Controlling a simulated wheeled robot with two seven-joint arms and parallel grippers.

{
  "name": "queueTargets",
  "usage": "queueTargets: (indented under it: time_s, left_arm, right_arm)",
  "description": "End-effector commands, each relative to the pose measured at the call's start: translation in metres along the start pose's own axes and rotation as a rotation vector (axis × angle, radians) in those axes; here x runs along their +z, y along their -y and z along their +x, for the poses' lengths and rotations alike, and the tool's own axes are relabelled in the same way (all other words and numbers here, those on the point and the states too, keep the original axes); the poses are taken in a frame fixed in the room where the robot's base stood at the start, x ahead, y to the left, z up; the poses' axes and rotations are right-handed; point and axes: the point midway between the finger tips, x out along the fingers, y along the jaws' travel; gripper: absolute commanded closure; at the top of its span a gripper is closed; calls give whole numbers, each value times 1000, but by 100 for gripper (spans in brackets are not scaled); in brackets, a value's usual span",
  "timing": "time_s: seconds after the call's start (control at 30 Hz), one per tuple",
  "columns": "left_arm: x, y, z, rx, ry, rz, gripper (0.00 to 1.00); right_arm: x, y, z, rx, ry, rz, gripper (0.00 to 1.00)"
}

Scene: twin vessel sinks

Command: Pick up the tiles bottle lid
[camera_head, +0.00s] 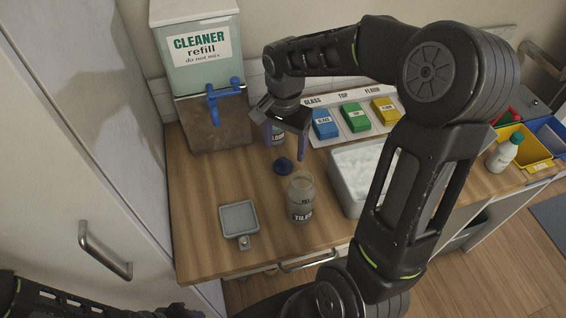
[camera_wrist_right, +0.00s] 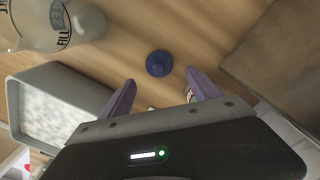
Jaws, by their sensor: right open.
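The tiles bottle lid (camera_head: 284,166) is a small dark blue cap lying on the wooden counter. In the right wrist view the lid (camera_wrist_right: 159,63) lies just beyond and between my fingertips, not touching them. The tiles bottle (camera_head: 300,199), a clear jar marked TILES, stands uncapped in front of the lid; it also shows in the right wrist view (camera_wrist_right: 55,25). My right gripper (camera_head: 285,148) is open and empty above and slightly behind the lid; its purple fingers also show in the right wrist view (camera_wrist_right: 160,77).
A cleaner refill tank (camera_head: 200,65) with a blue tap stands on a brown block behind. A grey tub (camera_head: 341,192) stands right of the tiles bottle. A small grey square dish (camera_head: 239,219) lies front left.

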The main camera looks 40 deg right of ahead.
Motion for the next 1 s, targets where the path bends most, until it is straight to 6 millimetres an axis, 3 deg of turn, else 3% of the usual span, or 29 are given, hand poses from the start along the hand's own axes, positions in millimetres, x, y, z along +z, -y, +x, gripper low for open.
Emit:
queueTargets:
  time_s: [0.27,0.7,1.0]
  left_arm:
    - [0,0,-1,0,0,0,64]
    - [1,-3,-11,-4,3,-3,64]
    - [2,-3,-11,-4,3,-3,64]
  right_arm:
    - [0,0,2,1,1,0,29]
    - [3,-1,51,1,1,-1,29]
    - [2,0,52,-1,0,-1,29]
